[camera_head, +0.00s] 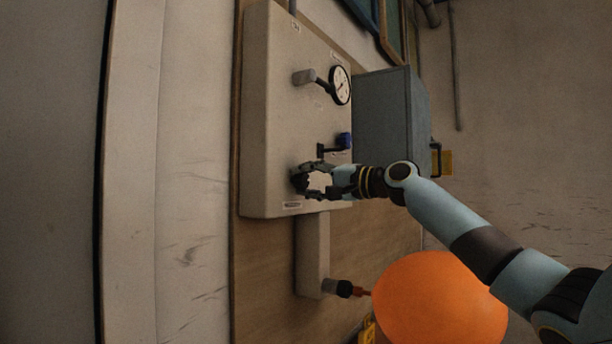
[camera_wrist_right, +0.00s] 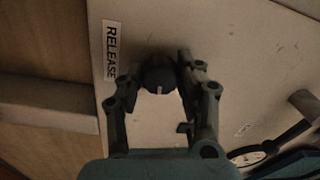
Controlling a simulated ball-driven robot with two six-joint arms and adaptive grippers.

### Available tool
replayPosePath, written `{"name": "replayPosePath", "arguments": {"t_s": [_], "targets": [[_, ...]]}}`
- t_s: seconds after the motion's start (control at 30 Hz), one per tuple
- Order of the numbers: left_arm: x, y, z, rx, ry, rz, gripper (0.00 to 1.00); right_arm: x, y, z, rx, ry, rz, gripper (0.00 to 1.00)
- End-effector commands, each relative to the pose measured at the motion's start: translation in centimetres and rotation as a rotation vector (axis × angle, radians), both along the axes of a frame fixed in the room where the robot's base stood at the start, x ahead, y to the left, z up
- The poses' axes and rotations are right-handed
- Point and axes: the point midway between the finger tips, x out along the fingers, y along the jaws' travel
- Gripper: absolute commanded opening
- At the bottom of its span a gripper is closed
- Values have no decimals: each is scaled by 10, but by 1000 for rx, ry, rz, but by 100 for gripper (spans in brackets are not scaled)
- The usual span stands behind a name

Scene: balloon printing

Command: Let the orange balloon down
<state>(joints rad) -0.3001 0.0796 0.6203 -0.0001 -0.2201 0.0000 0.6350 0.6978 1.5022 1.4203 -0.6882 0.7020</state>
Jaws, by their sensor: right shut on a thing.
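The orange balloon (camera_head: 437,298) is large and round, and its neck sits at a dark nozzle (camera_head: 343,288) on a pipe below the pale panel (camera_head: 270,120). My right gripper (camera_head: 305,182) is at the lower part of that panel, around a dark knob. In the right wrist view my right gripper (camera_wrist_right: 160,82) has its fingers on both sides of the black release knob (camera_wrist_right: 159,74), shut on it. The knob has a short white mark, and a label (camera_wrist_right: 112,50) reading RELEASE is beside it. My left gripper is not in view.
A grey box (camera_head: 390,120) stands to the right. My right forearm passes above the balloon.

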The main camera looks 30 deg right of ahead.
Motion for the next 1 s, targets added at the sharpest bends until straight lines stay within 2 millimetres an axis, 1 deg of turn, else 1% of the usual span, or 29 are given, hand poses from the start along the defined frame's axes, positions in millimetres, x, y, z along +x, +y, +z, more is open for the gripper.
{"name": "replayPosePath", "arguments": {"t_s": [0.03, 0.3, 0.8, 0.83, 1.0], "targets": [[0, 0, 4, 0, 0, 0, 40, 0, -1, 3, 21, 5, -3, 3], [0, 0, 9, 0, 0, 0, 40, 0, -1, 2, 97, 36, -2, 3], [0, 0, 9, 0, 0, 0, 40, 0, -1, 1, 111, 43, -2, 3], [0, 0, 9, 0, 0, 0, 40, 0, -1, 1, 111, 43, -2, 38], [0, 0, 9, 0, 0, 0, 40, 0, 0, 1, 111, 44, -1, 59]]}}
